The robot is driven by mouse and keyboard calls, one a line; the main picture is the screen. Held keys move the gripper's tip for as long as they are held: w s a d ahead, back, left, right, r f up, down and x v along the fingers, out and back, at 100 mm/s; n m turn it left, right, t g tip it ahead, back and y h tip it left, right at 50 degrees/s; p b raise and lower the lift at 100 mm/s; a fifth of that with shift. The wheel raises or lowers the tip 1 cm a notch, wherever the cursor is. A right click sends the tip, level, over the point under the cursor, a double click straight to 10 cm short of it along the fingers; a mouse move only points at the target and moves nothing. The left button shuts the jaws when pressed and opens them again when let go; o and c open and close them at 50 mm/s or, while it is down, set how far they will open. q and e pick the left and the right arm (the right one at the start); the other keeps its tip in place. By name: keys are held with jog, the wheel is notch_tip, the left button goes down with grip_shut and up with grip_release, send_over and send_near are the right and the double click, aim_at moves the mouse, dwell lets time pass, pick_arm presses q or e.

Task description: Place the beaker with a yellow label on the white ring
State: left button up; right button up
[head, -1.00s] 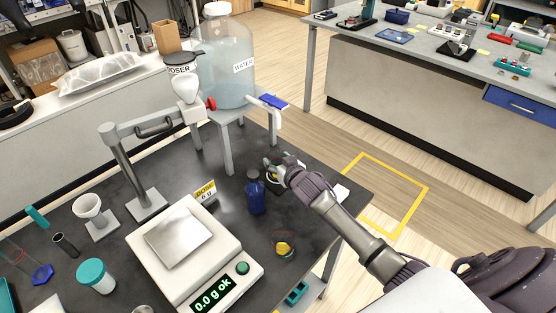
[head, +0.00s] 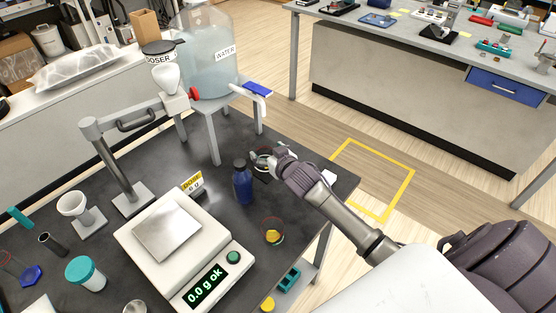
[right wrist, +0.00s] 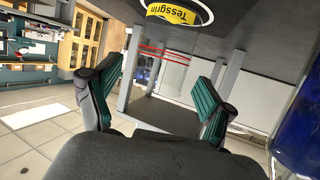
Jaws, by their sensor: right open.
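In the right wrist view a yellow label reading "Tessgrin" (right wrist: 175,12) shows at the top, with a white ring (right wrist: 205,20) curving around it on the dark table. Thin red lines, seemingly the rim of a clear beaker (right wrist: 167,50), show between the fingers. My right gripper (right wrist: 157,100) is open around that place. In the head view the right gripper (head: 262,158) is low over the table beside the blue bottle, largely covering the ring and beaker. I cannot tell whether the beaker touches the ring. My left gripper is not in view.
A blue bottle (head: 243,184) stands close left of the right gripper. Another clear, red-rimmed vessel with yellow low on it (head: 273,232) stands nearer the front.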

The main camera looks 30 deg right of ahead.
jog(key=b+v, duration=0.1)
jog(key=v, duration=0.8)
jog(key=shift+s, duration=0.25)
